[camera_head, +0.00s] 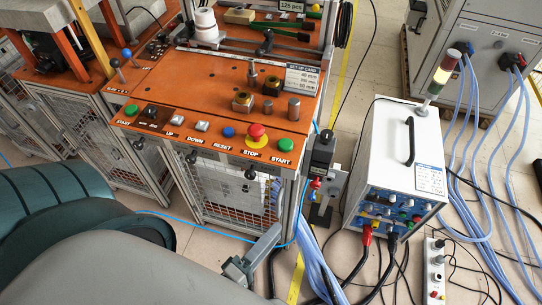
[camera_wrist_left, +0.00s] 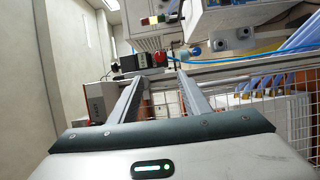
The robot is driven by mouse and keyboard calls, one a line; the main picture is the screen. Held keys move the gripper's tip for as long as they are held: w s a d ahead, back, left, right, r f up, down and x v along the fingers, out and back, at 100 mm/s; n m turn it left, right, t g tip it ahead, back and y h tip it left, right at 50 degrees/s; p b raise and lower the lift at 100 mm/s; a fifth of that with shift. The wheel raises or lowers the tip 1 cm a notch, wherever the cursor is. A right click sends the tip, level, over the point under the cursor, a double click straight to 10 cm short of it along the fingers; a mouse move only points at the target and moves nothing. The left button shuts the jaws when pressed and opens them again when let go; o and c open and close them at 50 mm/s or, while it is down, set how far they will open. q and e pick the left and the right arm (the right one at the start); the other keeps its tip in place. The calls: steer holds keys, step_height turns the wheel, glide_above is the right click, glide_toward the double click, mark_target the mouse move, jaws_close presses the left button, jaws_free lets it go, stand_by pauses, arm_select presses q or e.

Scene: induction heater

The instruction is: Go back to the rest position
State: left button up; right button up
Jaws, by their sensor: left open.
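My left gripper (camera_head: 264,246) is low in front of the orange-topped workstation (camera_head: 190,88), right of centre at the bottom of the head view. In the left wrist view its two fingers (camera_wrist_left: 160,74) stand apart with nothing held between them. In the head view the fingers overlap and part of the gripper is hidden behind my grey arm. The gripper is below the workstation's top, near its front right leg. My right gripper is in neither view.
The workstation's front has a wire-mesh guard (camera_head: 222,190), buttons and a red stop button (camera_head: 257,132). A white heater unit (camera_head: 392,165) with a stack light (camera_head: 441,72) stands to the right. Cables and a power strip (camera_head: 434,270) lie on the floor.

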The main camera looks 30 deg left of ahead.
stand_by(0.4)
arm_select(q)
steer(key=s+f+m+g, duration=0.1)
steer(key=f+m+g, duration=0.4)
steer(key=f, duration=1.4)
steer(key=s+f+m+g, duration=0.2)
steer(key=f+m+g, duration=0.4)
steer(key=f+m, duration=0.7)
step_height(320, 180, down, 6)
steer(key=shift+s+a+r+m, duration=0.15)
steer(key=shift+a+m, duration=0.05)
steer(key=shift+m, duration=0.2)
steer(key=c, duration=0.3)
